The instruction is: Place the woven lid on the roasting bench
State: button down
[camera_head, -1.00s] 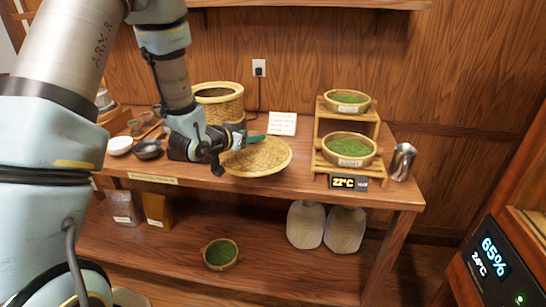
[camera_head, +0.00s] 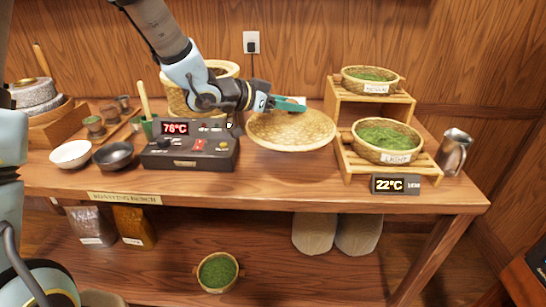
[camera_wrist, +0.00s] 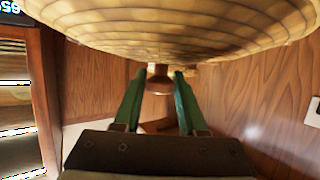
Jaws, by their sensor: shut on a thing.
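The woven lid (camera_head: 290,132) is a wide, round, pale straw disc over the right-middle of the roasting bench (camera_head: 260,192), whose front edge bears a name label. My gripper (camera_head: 304,103) reaches in from the upper left, with its green fingers at the lid's top. In the wrist view the lid (camera_wrist: 180,30) fills the top, and the fingers (camera_wrist: 158,78) are shut on its small brown knob. I cannot tell whether the lid touches the bench or hangs just above it. A tall woven basket (camera_head: 178,98) stands behind my arm, partly hidden.
A wooden rack (camera_head: 348,158) with green-filled baskets and a metal pitcher (camera_head: 454,150) stands right. Some bench front is clear. The lower shelf holds bags and a bowl (camera_head: 217,271).

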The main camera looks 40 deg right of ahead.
jog(key=f, duration=0.5)
jog(key=shift+w+f, duration=0.35)
jog(key=shift+f, duration=0.05)
jog(key=shift+f+p, duration=0.55)
jog(key=shift+f, duration=1.65)
jog(key=shift+f, duration=0.15)
jog(key=shift+c, duration=2.3)
grip_release()
